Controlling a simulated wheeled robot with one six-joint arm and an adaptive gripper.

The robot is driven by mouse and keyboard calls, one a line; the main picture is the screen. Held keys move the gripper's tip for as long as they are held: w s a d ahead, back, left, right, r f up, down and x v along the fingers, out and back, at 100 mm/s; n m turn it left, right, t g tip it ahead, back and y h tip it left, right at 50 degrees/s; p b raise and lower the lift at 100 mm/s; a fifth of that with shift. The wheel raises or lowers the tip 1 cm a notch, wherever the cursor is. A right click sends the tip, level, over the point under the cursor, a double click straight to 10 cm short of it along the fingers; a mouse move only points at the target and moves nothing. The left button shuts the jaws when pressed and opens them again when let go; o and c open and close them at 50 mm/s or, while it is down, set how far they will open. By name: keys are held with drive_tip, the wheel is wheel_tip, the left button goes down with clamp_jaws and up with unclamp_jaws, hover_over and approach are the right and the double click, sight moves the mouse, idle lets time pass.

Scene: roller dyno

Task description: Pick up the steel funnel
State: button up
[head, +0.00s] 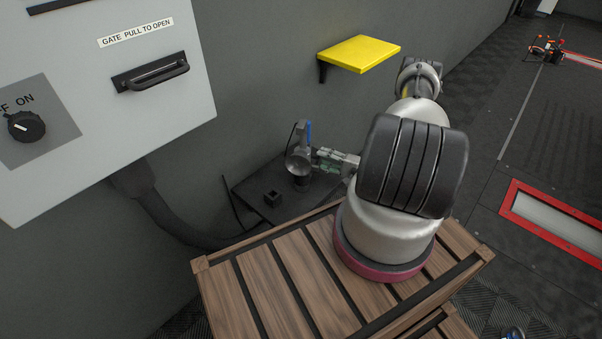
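A grey metal object that looks like the steel funnel (298,163) is at the middle of the head view, above a low black table. A dark round part (302,182) shows just below it; I cannot tell whether it belongs to the funnel. My gripper (319,160) comes in from the right, with its fingertips close beside the grey object. The view is too small to tell whether they touch it or how far apart the fingers are. My arm hides the area right of the gripper.
The black table (243,192) carries a small black block (273,198). A blue-handled part (308,133) rises behind the funnel. A slatted wooden crate (260,293) stands in front. A yellow wall shelf (360,53) and a grey control cabinet (100,130) flank the area.

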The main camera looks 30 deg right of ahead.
drive_tip(key=shift+s+a+x, duration=0.1)
drive_tip(key=shift+a+x, duration=0.05)
drive_tip(key=shift+x, duration=1.1)
drive_tip(key=shift+s+a+x, duration=0.1)
drive_tip(key=shift+a+x, duration=0.05)
drive_tip(key=shift+x, duration=1.05)
drive_tip(key=shift+f, duration=0.1)
clamp_jaws()
